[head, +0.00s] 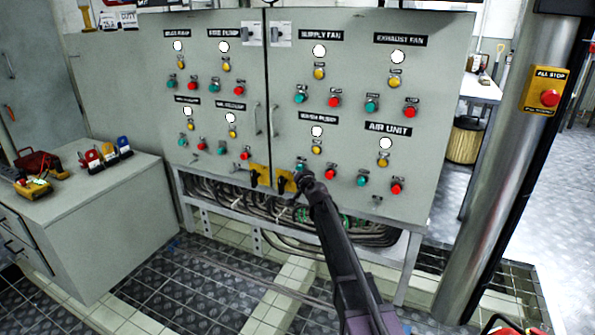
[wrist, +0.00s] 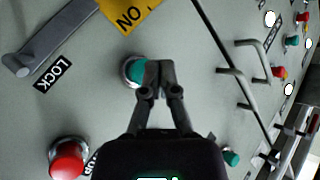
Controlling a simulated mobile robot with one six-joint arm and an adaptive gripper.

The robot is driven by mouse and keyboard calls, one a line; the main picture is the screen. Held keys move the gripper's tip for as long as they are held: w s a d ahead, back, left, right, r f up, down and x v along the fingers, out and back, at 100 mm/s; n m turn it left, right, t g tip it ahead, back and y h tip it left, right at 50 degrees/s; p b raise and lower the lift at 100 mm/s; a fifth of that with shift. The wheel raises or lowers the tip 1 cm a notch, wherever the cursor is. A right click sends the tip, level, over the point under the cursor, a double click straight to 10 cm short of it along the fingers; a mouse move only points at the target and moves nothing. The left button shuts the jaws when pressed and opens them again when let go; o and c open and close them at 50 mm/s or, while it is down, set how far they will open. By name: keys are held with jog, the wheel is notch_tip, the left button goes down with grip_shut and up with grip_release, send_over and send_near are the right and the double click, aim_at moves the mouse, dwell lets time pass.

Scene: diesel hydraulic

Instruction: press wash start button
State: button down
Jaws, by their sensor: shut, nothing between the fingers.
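The wash pump group sits at the lower left of the right cabinet door (head: 440,85) in the head view, under a label that seems to read WASH PUMP (head: 317,118). Its green start button shows in the wrist view (wrist: 135,71), with a pale collar. Its red button (head: 330,174) also shows in the wrist view (wrist: 66,163). My gripper (head: 304,177) is shut and empty. In the wrist view my fingertips (wrist: 159,69) overlap the green button's right edge. I cannot tell whether they touch it. In the head view my gripper mostly hides that button.
Door handles (head: 273,120) stick out nearby. Cables (head: 250,200) run below the cabinet. A pillar with an all-stop box (head: 545,91) stands at right, a workbench (head: 100,205) at left.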

jog(key=shift+w+d, duration=0.3)
jog(key=shift+w, duration=0.5)
dwell(1.1)
jog(key=shift+s, duration=0.15)
jog(key=shift+s+a, duration=0.35)
jog(key=shift+s, duration=0.4)
jog(key=shift+s, duration=0.1)
dwell(0.3)
jog(key=shift+s+a, duration=0.3)
jog(key=shift+s, duration=0.45)
jog(key=shift+s+a, duration=0.25)
jog(key=shift+s, duration=0.5)
jog(key=shift+s+a, duration=0.3)
jog(key=shift+s, duration=0.45)
jog(key=shift+s, duration=0.1)
jog(key=s+d+f+n+g+h+p, duration=0.1)
jog(key=s+d+f+g+h+p, duration=0.3)
jog(key=s+d, duration=0.7)
jog(key=s+d+f+n+g+h, duration=0.1)
jog(key=s+d+f+g, duration=0.4)
jog(key=s, duration=1)
jog(key=s+d+f+g+h+p, duration=0.15)
jog(key=s+d+g, duration=0.45)
jog(key=s+d, duration=0.65)
notch_tip(320, 180, up, 38)
jog(key=p, duration=3.7)
jog(key=shift+s+a+p, duration=0.35)
jog(key=shift+a+p, duration=0.05)
jog(key=shift+a, duration=0.05)
